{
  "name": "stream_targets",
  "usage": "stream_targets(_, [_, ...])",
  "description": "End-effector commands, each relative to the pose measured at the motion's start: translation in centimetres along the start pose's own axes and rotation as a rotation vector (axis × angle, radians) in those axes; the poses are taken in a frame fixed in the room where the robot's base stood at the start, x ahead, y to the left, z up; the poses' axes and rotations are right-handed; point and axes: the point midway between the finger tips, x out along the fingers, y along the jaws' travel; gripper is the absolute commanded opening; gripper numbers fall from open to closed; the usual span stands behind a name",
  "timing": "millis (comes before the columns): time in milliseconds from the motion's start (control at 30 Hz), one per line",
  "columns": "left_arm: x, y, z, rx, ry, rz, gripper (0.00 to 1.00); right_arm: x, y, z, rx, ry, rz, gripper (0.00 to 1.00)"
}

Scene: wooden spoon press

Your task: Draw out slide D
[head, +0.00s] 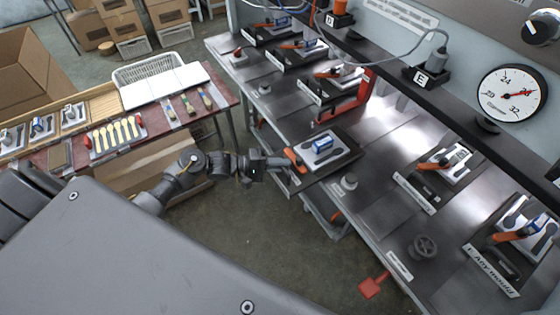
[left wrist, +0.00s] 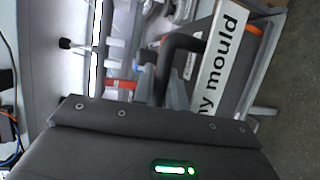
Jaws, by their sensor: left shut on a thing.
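A dark slide (head: 313,176) juts out past the front edge of the bench in the head view. I cannot read a letter on this slide. My left gripper (head: 281,164) is at its front end. In the left wrist view, the left gripper's fingers (left wrist: 173,92) are shut on a black bar handle (left wrist: 184,43) beside a white label (left wrist: 217,62) ending in "ny mould". A letter D sign (head: 330,19) is on the rail above the bench. My right gripper is not in view.
Similar slides with orange levers sit along the bench, including one at the right (head: 445,163). A red bracket (head: 357,100) and a small knob (head: 349,182) flank the drawn slide. A side table (head: 65,160) holds wooden spoons (head: 117,133).

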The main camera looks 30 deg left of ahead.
Motion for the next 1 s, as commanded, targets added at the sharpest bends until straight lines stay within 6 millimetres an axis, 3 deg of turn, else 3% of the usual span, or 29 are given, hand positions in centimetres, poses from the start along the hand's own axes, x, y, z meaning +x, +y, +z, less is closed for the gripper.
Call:
stream_targets(267, [-0.1,-0.4,0.2,-0.004,-0.004,-0.008,0.0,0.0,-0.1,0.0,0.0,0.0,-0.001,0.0])
stream_targets(300, [-0.1,-0.4,0.2,-0.004,-0.004,-0.009,0.17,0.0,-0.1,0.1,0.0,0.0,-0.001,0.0])
stream_targets(367, [-0.1,-0.4,0.2,-0.004,-0.003,-0.008,0.23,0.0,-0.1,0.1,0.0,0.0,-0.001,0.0])
stream_targets(700, [-0.3,-0.2,0.0,-0.002,-0.001,-0.005,0.23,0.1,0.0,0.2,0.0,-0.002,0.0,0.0])
stream_targets(867, [-2.3,-0.5,0.0,0.0,0.001,-0.007,0.23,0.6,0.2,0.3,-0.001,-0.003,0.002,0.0])
stream_targets(1000, [-5.2,-0.6,0.1,0.0,0.001,-0.008,0.23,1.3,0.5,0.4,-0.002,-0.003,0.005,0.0])
